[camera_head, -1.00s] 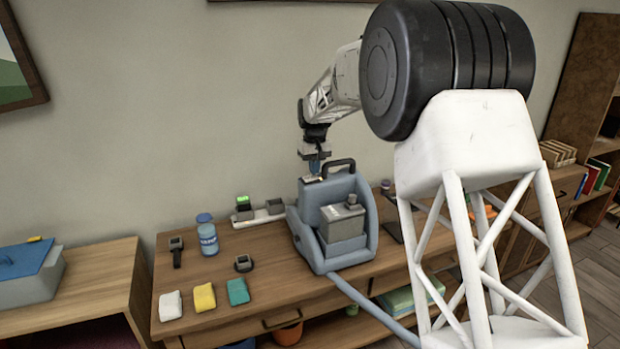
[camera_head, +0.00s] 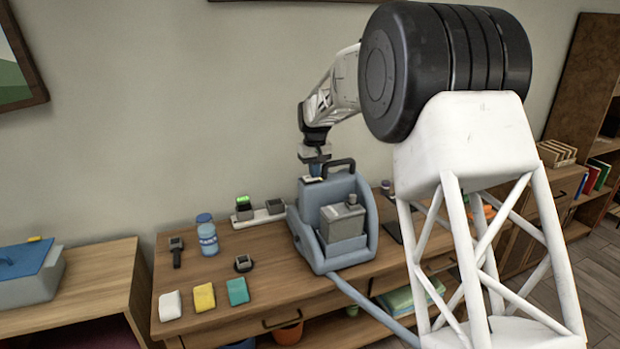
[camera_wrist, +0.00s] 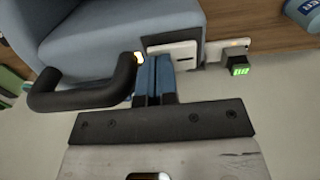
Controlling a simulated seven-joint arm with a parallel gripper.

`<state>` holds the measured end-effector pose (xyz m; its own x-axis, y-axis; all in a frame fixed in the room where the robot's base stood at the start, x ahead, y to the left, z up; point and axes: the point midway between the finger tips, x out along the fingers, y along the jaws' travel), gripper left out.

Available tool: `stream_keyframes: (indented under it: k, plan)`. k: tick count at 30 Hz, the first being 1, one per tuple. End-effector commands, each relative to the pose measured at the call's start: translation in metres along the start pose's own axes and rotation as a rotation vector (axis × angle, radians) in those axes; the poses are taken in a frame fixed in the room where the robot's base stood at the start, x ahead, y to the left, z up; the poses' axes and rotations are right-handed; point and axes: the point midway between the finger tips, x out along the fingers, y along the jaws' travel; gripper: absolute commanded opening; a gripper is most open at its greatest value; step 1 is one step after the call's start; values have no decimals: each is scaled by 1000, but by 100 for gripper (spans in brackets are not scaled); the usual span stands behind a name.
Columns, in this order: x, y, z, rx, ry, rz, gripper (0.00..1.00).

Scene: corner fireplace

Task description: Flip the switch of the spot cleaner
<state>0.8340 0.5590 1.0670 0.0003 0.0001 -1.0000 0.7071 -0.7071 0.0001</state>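The blue-grey spot cleaner (camera_head: 311,215) stands upright on the wooden cabinet, and its body shows upside down in the wrist view (camera_wrist: 95,38). Its black handle (camera_head: 338,165) is beside my gripper. A pale switch plate (camera_wrist: 176,54) sits on the cleaner's back top edge, with a small glowing orange light (camera_wrist: 138,58) near it. My gripper (camera_wrist: 154,62) has its blue fingers together with nothing between them. The fingertips are right at the plate's edge, between the plate and the handle; I cannot tell whether they touch. The fingers partly hide the plate.
A hose (camera_head: 362,303) runs off the front. Space above the cabinet's left part is free.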

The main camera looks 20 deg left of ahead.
Motion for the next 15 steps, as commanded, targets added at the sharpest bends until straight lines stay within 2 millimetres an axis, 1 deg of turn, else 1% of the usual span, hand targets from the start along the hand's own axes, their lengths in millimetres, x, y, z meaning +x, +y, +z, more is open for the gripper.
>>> stream_keyframes:
  k: [8,15]
  plan:
    - [-1,0,0,0,0,0,0]
    - [-12,0,0,0,0,0,0]
